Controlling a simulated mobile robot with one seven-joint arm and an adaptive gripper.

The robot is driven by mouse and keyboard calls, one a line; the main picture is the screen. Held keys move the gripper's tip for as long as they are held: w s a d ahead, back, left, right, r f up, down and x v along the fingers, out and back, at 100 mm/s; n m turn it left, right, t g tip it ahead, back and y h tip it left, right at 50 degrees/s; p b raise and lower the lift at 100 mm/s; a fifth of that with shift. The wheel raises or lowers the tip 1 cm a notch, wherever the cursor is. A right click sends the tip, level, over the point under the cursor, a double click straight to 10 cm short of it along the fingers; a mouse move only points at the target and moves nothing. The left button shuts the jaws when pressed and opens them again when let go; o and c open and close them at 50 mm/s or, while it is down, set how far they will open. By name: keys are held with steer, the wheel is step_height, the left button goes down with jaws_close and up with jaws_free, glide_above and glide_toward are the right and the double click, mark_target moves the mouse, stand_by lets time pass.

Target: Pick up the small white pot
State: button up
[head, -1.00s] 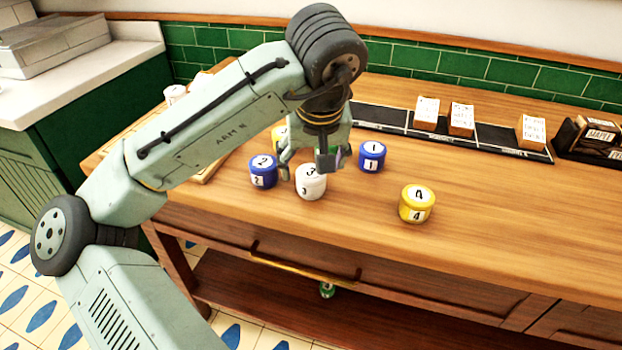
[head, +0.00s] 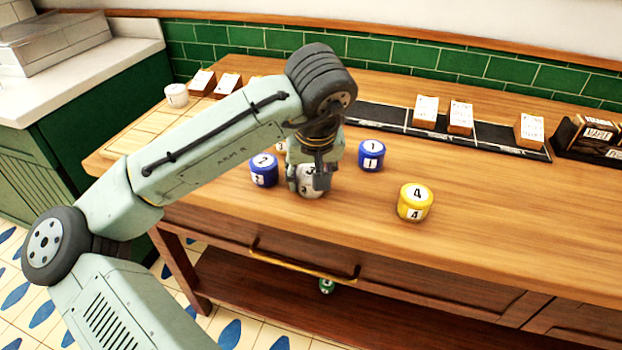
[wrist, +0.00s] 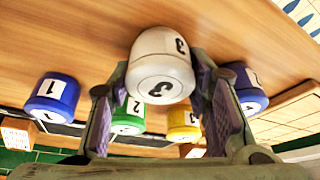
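The small white pot (head: 311,183), marked 3, stands upright on the wooden counter. In the wrist view the white pot (wrist: 160,68) sits between the two fingertips. My gripper (head: 307,179) points down over it, one finger on each side. In the wrist view my gripper (wrist: 160,75) looks open, with a thin gap at the pot's left side. On the right the fingertip is so close to the pot that I cannot tell whether it touches. The gripper hides part of the pot in the head view.
A blue pot 2 (head: 264,170) stands close left of the white pot. Blue pot 1 (head: 371,155) and yellow pot 4 (head: 416,202) stand to the right. A green pot (wrist: 128,116) and another yellow pot (wrist: 184,124) stand behind. Another white pot (head: 176,95) is at the back left.

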steer(key=c, duration=0.7)
